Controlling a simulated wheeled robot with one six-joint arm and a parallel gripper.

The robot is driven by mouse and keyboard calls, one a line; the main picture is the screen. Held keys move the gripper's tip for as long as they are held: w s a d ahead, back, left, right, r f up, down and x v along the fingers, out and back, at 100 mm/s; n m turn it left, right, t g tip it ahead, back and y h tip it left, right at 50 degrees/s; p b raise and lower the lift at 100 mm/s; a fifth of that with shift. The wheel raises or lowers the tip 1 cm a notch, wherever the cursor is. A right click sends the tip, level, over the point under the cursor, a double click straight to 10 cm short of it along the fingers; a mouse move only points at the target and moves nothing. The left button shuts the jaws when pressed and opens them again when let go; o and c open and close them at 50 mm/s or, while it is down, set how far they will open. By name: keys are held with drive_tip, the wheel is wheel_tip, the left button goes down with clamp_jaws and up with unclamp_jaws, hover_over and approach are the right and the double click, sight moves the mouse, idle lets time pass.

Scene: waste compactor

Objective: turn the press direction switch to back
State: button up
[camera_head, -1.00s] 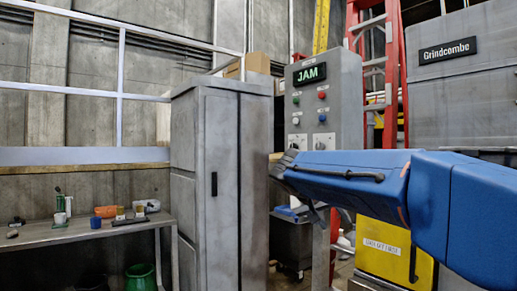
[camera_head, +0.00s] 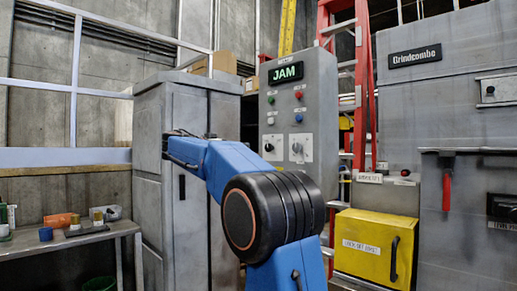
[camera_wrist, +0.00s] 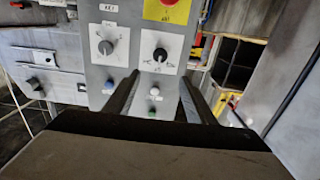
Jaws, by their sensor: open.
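Two rotary switches on white plates sit low on the grey control panel (camera_head: 284,180): a left switch (camera_head: 268,147) and a right switch (camera_head: 297,147). Their labels are too small to read, so I cannot tell which is the press direction switch. The wrist view shows the panel upside down, with the left switch (camera_wrist: 160,54) on the right and the right switch (camera_wrist: 106,47) on the left. My gripper (camera_wrist: 160,76) is open and empty, its fingertips either side of and just short of the left switch. My fingers are not clear in the head view.
A lit JAM display (camera_head: 286,73) and coloured buttons are above the switches. A red stop button (camera_wrist: 167,10) on yellow is near the switches in the wrist view. A grey cabinet (camera_head: 157,180) stands left; a yellow box (camera_head: 375,247) and red ladder (camera_head: 361,90) stand right.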

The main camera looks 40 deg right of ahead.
sight(268, 147)
drive_tip(key=d, duration=1)
drive_tip(key=w+d, duration=0.1)
drive_tip(key=d, duration=0.5)
drive_tip(key=shift+w, duration=0.1)
drive_tip(key=c, duration=1)
